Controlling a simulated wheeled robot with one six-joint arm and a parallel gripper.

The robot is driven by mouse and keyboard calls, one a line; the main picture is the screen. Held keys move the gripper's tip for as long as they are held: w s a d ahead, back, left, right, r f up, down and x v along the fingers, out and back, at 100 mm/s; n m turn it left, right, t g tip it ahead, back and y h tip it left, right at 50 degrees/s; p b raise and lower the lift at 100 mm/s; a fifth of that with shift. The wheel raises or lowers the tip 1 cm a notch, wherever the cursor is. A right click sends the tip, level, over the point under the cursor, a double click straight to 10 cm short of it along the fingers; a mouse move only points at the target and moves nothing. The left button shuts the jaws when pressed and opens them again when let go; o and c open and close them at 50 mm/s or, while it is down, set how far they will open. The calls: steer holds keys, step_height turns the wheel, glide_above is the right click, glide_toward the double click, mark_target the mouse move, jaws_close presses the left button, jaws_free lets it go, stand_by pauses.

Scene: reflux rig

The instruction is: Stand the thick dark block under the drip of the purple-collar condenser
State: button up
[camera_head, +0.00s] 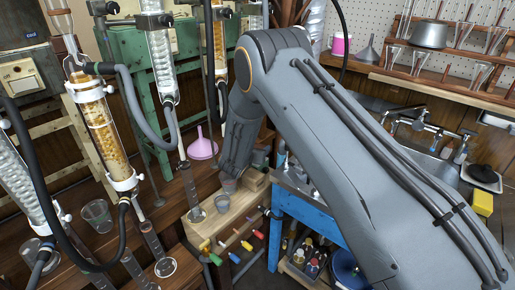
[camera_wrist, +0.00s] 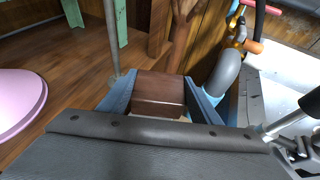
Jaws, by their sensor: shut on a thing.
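In the wrist view, my gripper (camera_wrist: 160,100) has its two blue-grey fingers on either side of a thick dark brown block (camera_wrist: 160,90) and is shut on it. Pale wood shows just below the block; I cannot tell whether they touch. In the head view my arm hides most of my gripper and the block. Several glass condensers hang at the left: a clear one (camera_head: 161,62), an amber-filled one (camera_head: 98,125), another clear one (camera_head: 20,180), and one partly behind others (camera_head: 218,45). I cannot make out a purple collar on any.
Glass cylinders (camera_head: 191,190) and a beaker (camera_head: 97,213) stand below the condensers. Black hoses (camera_head: 45,195) loop there. A pale wooden rack (camera_head: 225,217) and blue stand (camera_head: 310,212) are near my arm.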

steer(key=shift+f, duration=0.35)
steer(key=o, duration=0.9)
steer(key=shift+r, duration=0.45)
steer(key=b+v, duration=0.1)
steer(key=v, duration=1.1)
steer(key=shift+r, duration=0.25)
